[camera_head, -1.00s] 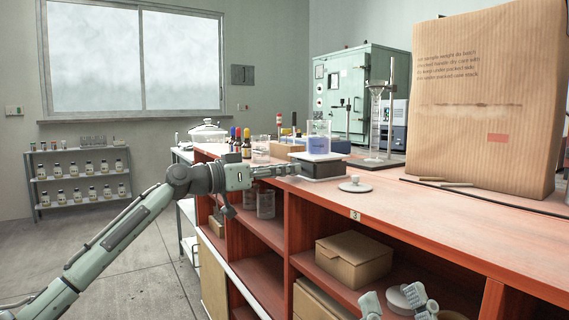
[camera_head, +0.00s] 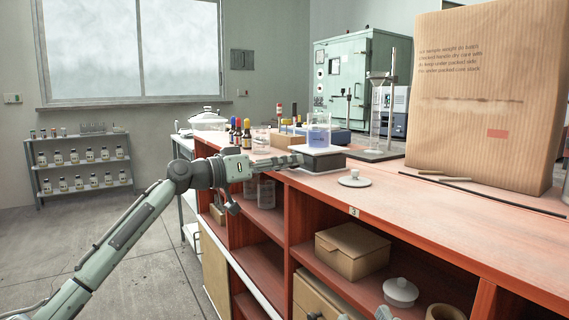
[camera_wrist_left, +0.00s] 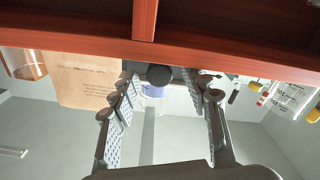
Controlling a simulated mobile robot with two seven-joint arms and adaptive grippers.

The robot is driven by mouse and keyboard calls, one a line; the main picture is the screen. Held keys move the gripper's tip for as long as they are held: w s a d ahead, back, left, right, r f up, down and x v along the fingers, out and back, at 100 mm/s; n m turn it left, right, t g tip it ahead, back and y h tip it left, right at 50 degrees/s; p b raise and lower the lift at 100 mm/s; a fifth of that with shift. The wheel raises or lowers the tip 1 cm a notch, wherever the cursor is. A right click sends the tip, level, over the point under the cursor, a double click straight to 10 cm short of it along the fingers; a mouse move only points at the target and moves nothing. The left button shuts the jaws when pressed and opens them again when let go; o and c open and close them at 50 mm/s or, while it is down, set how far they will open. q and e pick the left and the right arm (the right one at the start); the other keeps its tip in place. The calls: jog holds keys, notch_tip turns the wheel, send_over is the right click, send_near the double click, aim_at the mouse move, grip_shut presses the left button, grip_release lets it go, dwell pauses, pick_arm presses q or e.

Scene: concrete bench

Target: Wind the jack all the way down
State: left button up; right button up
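My left gripper (camera_head: 297,160) reaches in from the left beside the jack's near left side. In the left wrist view, a round black knob (camera_wrist_left: 159,75) sits between the two spread fingertips, with a gap visible on each side. The blue beaker (camera_wrist_left: 153,91) shows behind it. The knob is hidden in the head view. Only small grey parts of my right gripper (camera_head: 350,315) show at the bottom edge.
A white lid (camera_head: 354,179) lies right of the jack on the red bench top (camera_head: 430,215). Bottles (camera_head: 240,134) and a glass beaker (camera_head: 261,139) stand behind. A funnel stand (camera_head: 379,120) and large cardboard box (camera_head: 487,100) are to the right. Shelves below hold a small box (camera_head: 352,249).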

pick_arm(q)
jog(key=v, duration=1.2)
